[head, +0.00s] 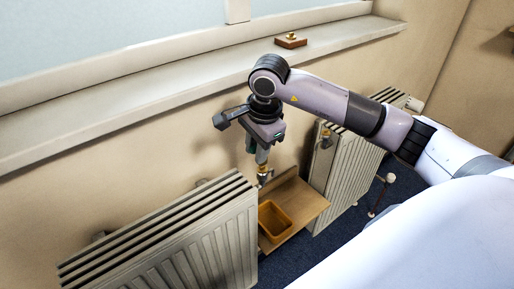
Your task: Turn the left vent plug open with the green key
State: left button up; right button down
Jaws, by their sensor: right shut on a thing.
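My right gripper (260,143) points down above the gap between the two radiators. It is shut on the green key (252,145), of which only a small dark green part shows beside the fingers. A grey cylindrical piece reaches down below the fingers. Just under it is a small brass piece (263,170) above a silver fitting. I cannot tell whether the key touches the brass piece, nor whether that piece is the left vent plug. My left gripper is out of view.
A ribbed radiator (180,245) stands at lower left, another (347,165) to the right, with a brass fitting (325,134). Between them a wooden shelf (305,203) carries an orange bin (274,221). A wooden block with a brass knob (291,41) sits on the windowsill (150,97).

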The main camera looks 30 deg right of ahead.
jog(key=shift+f+b, duration=0.8)
jog(key=shift+f, duration=0.15)
dwell(0.9)
jog(key=shift+s+f+n+b, duration=0.15)
jog(key=shift+n+b, duration=0.4)
jog(key=shift+n, duration=0.65)
jog(key=shift+s+n+y+b, duration=0.2)
jog(key=shift+n+y+b, duration=0.3)
jog(key=shift+n, duration=0.6)
